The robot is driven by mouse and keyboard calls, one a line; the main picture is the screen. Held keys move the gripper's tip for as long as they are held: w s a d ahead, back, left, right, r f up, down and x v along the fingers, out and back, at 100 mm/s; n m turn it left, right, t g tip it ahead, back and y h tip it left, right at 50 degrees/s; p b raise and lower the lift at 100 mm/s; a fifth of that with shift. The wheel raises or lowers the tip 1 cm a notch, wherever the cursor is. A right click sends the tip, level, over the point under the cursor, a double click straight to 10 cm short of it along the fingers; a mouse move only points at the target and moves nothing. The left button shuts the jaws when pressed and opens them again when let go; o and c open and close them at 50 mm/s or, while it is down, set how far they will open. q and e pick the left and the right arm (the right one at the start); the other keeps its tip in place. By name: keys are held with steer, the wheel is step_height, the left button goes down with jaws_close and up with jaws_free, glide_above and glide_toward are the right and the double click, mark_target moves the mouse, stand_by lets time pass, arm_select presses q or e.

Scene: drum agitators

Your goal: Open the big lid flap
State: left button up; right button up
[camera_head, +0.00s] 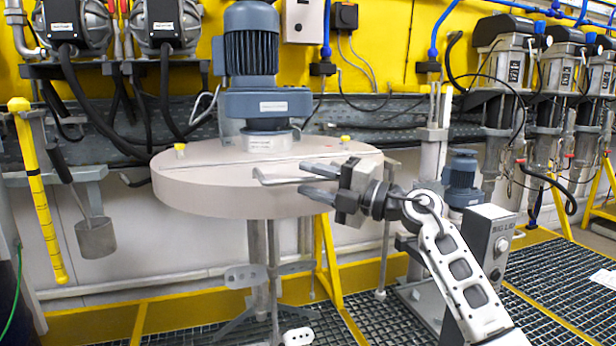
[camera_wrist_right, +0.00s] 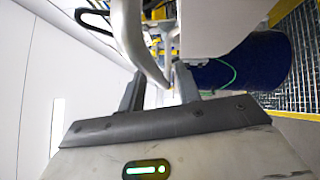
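The big lid (camera_head: 215,190) is a thick, round, beige disc, lying level and closed, with a straight seam across its top. A pale bar handle (camera_head: 275,179) sticks out at its front flap. My right gripper (camera_head: 308,181) reaches in from the right at the handle, its two fingers spread. In the right wrist view the curved handle (camera_wrist_right: 140,40) runs between the open fingers (camera_wrist_right: 158,85), nearer the left one; contact cannot be told. My left gripper is not in view.
A blue motor (camera_head: 250,60) stands on the lid's rear part. A control box (camera_head: 490,245) marked "BIG LID" stands at the right. A yellow pole (camera_head: 38,190) and a hanging metal cup (camera_head: 96,238) are at the left. Metal grating (camera_head: 560,275) covers the floor.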

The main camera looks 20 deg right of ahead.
steer(key=shift+w+a, duration=0.4)
steer(key=shift+a, duration=0.05)
